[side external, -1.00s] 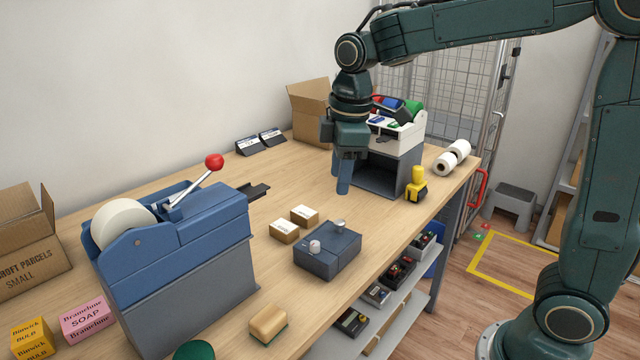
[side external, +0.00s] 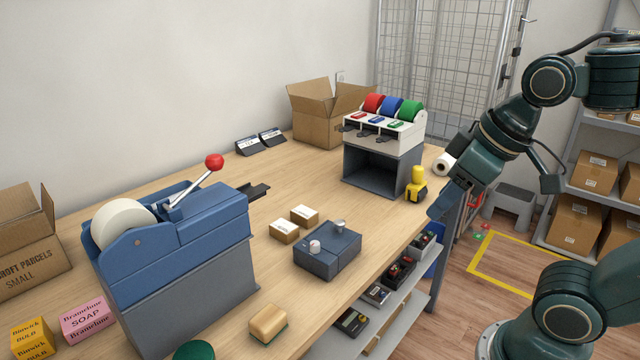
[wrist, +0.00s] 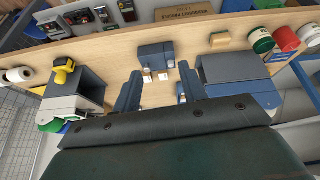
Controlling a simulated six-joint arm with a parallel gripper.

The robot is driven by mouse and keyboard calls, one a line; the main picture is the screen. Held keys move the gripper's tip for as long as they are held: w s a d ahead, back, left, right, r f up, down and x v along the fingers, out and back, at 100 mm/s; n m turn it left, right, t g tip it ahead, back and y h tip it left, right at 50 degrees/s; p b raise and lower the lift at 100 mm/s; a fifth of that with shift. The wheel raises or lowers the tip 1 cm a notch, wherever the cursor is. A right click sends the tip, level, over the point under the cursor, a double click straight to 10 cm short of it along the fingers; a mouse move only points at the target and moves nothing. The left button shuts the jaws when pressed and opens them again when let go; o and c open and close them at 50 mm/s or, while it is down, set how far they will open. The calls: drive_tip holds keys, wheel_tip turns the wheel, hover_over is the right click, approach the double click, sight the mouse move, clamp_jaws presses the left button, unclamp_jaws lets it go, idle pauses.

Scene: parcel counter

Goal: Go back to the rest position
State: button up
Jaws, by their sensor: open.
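My gripper (side external: 446,200) hangs off the right edge of the counter in the side view, tilted down and to the left. Its blue fingers also show in the wrist view (wrist: 158,100), spread apart with nothing held between them. One gripper finger is partly hidden in the side view.
On the counter (side external: 230,215) stand a blue tape machine (side external: 190,245), a dark blue box with knobs (side external: 327,250), two small cartons (side external: 284,231) and open cardboard boxes (side external: 325,112). A grey stool (side external: 510,205) stands on the floor beyond. Shelving (side external: 590,180) is at the right.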

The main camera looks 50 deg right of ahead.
drive_tip(key=shift+s+f+m, duration=0.25)
drive_tip(key=shift+s, duration=0.25)
drive_tip(key=shift+s+f+m, duration=0.2)
drive_tip(key=shift+s+m, duration=0.05)
drive_tip(key=shift+s, duration=0.2)
idle(0.5)
